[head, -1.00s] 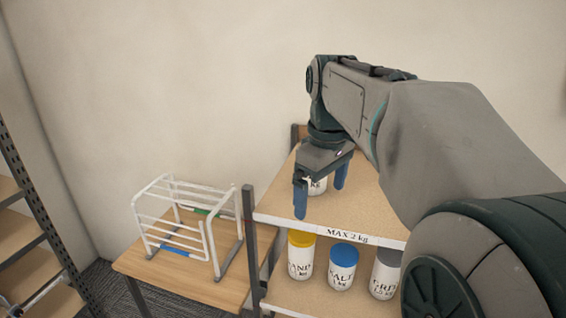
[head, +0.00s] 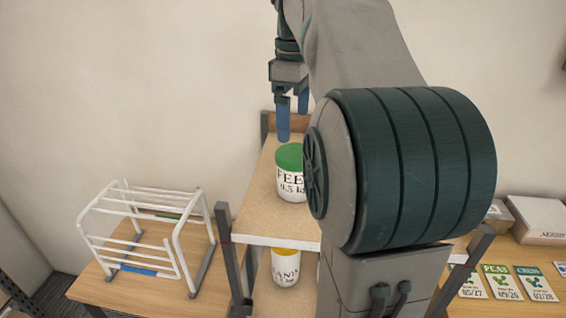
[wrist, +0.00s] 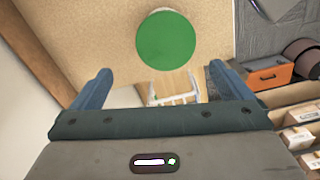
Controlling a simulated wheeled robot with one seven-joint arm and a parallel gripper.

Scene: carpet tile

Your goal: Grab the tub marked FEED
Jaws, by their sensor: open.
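The FEED tub (head: 290,187) is white with a green lid and dark lettering. It stands upright on the upper shelf (head: 262,215), its right side hidden by my arm. In the wrist view its round green lid (wrist: 165,40) shows at top centre, beyond the fingertips and between their lines. My gripper (head: 293,126) points down with its blue fingers apart, above the lid's level in the head picture. It is empty and clear of the tub. The fingers also show in the wrist view (wrist: 160,72).
A yellow-lidded tub (head: 285,270) stands on the lower shelf. A white rack (head: 145,235) is on the wooden table at left. Seed packets (head: 497,283) and a box (head: 540,218) lie at right. A shelf post (head: 228,262) rises at the front left.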

